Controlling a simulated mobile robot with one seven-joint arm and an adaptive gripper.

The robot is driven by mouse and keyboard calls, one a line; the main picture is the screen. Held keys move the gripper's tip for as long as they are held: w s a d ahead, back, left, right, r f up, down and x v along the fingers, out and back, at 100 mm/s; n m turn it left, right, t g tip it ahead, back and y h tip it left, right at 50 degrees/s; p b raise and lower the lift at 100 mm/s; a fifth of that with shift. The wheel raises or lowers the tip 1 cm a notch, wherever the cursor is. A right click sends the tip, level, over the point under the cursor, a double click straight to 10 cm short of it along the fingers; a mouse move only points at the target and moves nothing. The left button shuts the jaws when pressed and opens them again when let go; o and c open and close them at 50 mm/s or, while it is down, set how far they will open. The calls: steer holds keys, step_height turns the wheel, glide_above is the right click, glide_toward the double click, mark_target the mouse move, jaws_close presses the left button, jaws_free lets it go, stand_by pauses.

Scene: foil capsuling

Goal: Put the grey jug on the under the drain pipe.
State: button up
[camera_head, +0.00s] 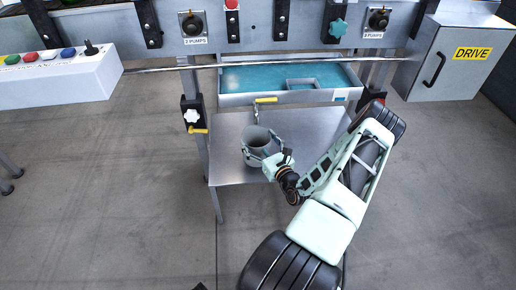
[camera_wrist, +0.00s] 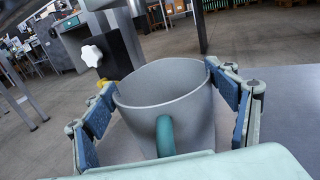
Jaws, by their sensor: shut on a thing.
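The grey jug (camera_head: 256,139) is upright at the left part of the small metal table (camera_head: 306,130). I cannot tell whether it touches the table top. My gripper (camera_head: 262,150) is shut on the jug, with a finger on either side of its body. In the wrist view the jug (camera_wrist: 178,90) is open-topped and looks empty, with a teal handle (camera_wrist: 165,136) facing my gripper. The drain pipe (camera_head: 257,112), with a yellow lever (camera_head: 266,100), hangs below the blue-lined tank, just behind and above the jug.
The tank (camera_head: 290,97) spans above the back of the table. A black clamp with a white knob (camera_head: 192,116) stands at the left post, close behind the jug in the wrist view (camera_wrist: 92,56). The table's right side is clear. A DRIVE cabinet (camera_head: 455,58) stands at the right.

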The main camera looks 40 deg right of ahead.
steer(key=shift+f+b, duration=0.4)
steer(key=shift+f, duration=0.9)
steer(key=shift+f, duration=0.15)
steer(key=o, duration=1.8)
steer(key=shift+c, duration=0.2)
steer(key=shift+s, duration=0.25)
steer(key=s+a+p, duration=0.2)
steer(key=s+p, duration=0.1)
steer(key=s, duration=0.8)
steer(key=shift+s, duration=0.2)
